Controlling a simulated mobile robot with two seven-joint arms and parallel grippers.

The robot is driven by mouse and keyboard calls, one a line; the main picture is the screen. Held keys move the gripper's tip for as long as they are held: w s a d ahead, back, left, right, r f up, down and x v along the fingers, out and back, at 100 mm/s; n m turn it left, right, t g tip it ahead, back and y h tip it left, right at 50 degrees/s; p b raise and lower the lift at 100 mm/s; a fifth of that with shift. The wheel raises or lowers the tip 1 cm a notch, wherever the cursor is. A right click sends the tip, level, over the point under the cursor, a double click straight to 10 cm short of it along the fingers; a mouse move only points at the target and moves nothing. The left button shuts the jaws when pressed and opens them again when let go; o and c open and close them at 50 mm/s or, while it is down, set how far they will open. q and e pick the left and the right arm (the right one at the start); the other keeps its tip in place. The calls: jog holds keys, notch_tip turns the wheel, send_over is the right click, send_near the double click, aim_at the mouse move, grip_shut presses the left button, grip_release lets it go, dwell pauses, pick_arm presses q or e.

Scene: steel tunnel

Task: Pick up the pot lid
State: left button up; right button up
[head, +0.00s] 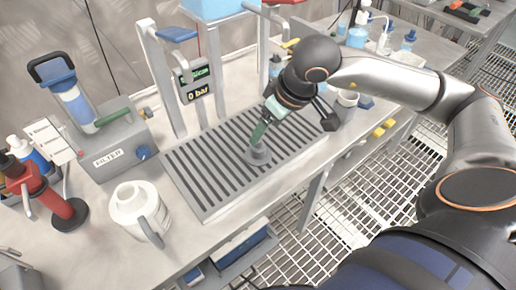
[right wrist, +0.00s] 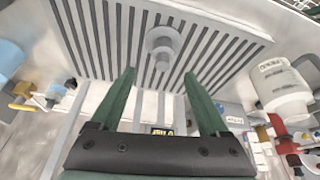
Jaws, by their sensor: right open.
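The pot lid (head: 258,156) looks like a small round grey disc with a knob. It lies on the slotted drain tray (head: 205,205), near its middle. My right gripper (head: 261,134) points down just above the lid, and its green finger partly overlaps it in the head view. In the right wrist view the lid (right wrist: 162,42) shows beyond the open green fingertips (right wrist: 160,73), roughly centred between them. Nothing is between the fingers. My left gripper is not in view.
A white jug (head: 138,210) stands left of the tray. A grey filter unit (head: 112,152) is behind it, with a red tool (head: 62,205) nearby. A frame with a pressure display (head: 195,82) rises behind the tray. A grey cup (head: 345,104) stands at right.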

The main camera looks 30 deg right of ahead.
aim_at(258, 148)
jog(key=shift+a+x, duration=0.1)
jog(key=shift+x, duration=1.45)
jog(key=shift+a+x, duration=0.15)
jog(key=shift+x, duration=1.35)
jog(key=shift+r, duration=0.1)
grip_shut()
